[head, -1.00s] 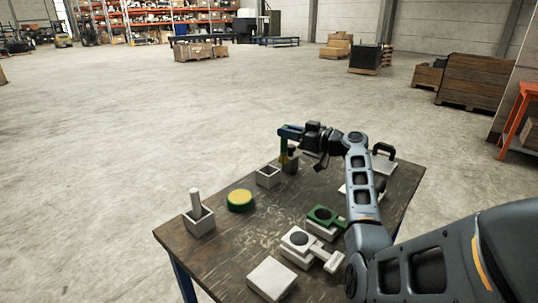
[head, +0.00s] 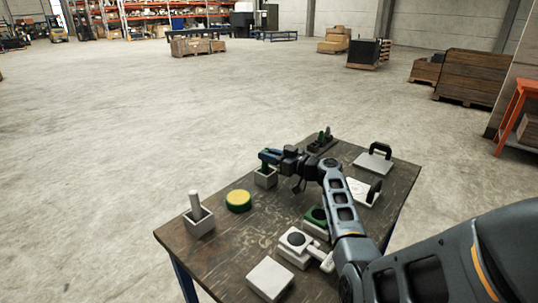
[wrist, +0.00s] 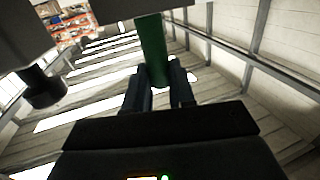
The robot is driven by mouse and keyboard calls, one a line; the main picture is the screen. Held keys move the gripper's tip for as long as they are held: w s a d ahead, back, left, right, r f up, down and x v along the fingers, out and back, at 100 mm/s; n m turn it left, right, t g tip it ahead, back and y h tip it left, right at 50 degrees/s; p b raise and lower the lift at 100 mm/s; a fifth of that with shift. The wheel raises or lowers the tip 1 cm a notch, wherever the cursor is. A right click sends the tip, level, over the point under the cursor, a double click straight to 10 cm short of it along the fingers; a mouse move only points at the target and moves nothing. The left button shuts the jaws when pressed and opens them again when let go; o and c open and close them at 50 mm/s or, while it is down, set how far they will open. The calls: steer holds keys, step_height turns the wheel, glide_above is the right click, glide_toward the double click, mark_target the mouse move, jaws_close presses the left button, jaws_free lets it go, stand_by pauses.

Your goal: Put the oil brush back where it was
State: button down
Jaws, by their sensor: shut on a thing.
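My gripper (head: 268,157) is shut on the oil brush and is at the small grey open-topped box (head: 265,181) on the table's far left side. In the wrist view the brush's green handle (wrist: 152,50) stands up between my gripper's dark fingers (wrist: 158,88). In the head view the brush is mostly hidden by the fingers, and its lower end cannot be seen. I cannot tell how deep it sits in the box or whether it touches the box floor.
A similar grey box (head: 200,226) with a pale rod stands at the left. A green-and-yellow round piece (head: 238,200) lies between the boxes. A dark holder (head: 322,142) is at the back. Pale plates and a green ringed part (head: 316,215) lie near my arm.

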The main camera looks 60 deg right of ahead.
steer(key=c, duration=0.9)
jaws_free()
steer(key=shift+c, duration=0.2)
steer(key=s+a+b, duration=0.1)
steer(key=s+b, duration=0.1)
steer(key=s, duration=1)
steer(key=shift+r+b, duration=0.15)
steer(key=shift+b, duration=0.15)
steer(key=shift+a, duration=0.1)
